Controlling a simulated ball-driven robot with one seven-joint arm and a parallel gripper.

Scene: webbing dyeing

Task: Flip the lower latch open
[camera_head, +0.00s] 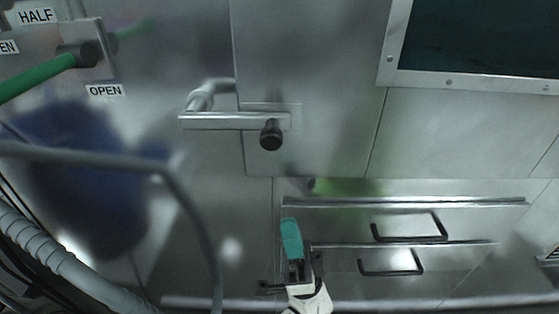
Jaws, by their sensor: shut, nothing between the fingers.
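One latch (220,121) is in view, near the middle of the head camera view. It is a silver horizontal bar on a plate at the edge of a metal door, with a black round knob (270,134) at its right end. I cannot tell whether it is the lower latch. My gripper (290,226) is at the bottom centre, below the latch and apart from it. Its teal end points up in the picture, and its fingers are shut with nothing seen between them.
A green-handled lever (40,78) is at upper left, beside labels reading HALF and OPEN (105,90). A grey hose (65,262) and cables cross the left side. Black drawer handles (410,238) stand out at lower right. A dark framed window (480,35) is at upper right.

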